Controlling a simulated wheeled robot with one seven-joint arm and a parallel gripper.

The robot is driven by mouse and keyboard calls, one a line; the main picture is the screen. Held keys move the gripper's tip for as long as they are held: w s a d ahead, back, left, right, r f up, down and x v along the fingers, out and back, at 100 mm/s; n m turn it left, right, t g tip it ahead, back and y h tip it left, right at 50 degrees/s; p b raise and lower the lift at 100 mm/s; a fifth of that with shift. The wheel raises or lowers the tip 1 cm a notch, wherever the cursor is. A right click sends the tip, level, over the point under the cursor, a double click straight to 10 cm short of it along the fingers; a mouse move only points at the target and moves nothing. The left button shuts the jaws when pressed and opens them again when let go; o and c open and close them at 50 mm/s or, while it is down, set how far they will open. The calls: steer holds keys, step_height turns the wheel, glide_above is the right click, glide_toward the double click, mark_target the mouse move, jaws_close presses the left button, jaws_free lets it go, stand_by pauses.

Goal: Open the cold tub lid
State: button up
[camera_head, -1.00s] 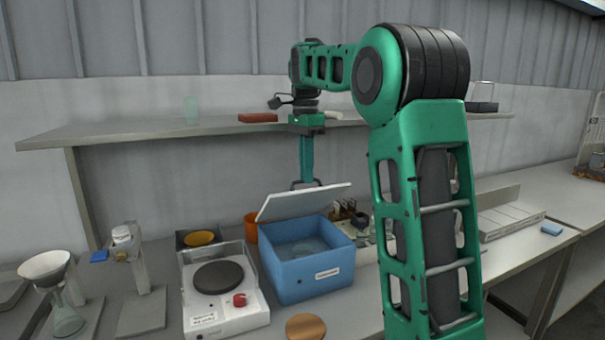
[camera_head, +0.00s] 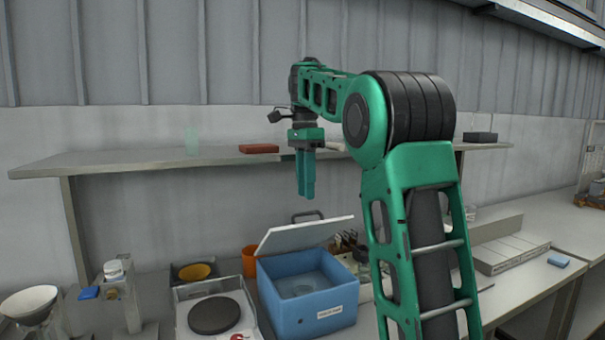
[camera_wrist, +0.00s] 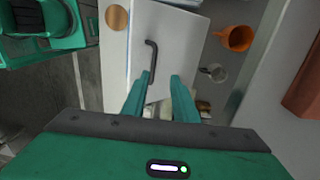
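The cold tub (camera_head: 312,308) is a blue open-topped box with a white label on its front, standing on the bench. Its white lid (camera_head: 300,236) is tilted up at the back, and the tub's inside shows below it. A dark bar handle (camera_head: 306,215) stands on the lid's upper face. My gripper (camera_head: 306,196) hangs above the lid, pointing down, with empty fingers. In the wrist view my gripper (camera_wrist: 162,77) has its fingers apart, with the lid (camera_wrist: 178,45) and handle (camera_wrist: 152,60) beyond them. The handle appears clear of the fingers.
A hot plate (camera_head: 215,315) stands left of the tub. An orange cup (camera_head: 249,261) is behind it. A shelf (camera_head: 130,160) holding a red brick (camera_head: 259,148) runs along the wall near my gripper. Small items stand right of the tub.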

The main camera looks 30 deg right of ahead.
steer(key=shift+w+d+r, duration=0.1)
steer(key=shift+w+r, duration=0.05)
steer(key=shift+r, duration=2.55)
jaws_close()
steer(key=m, duration=1.8)
glide_above(299, 231)
steer(key=d, duration=0.4)
steer(key=shift+w+f, duration=0.15)
steer(key=shift+f, duration=1.55)
steer(key=shift+w+f, duration=0.15)
steer(key=shift+f, duration=1.5)
steer(key=shift+w+f, duration=0.15)
steer(key=shift+f, duration=1.55)
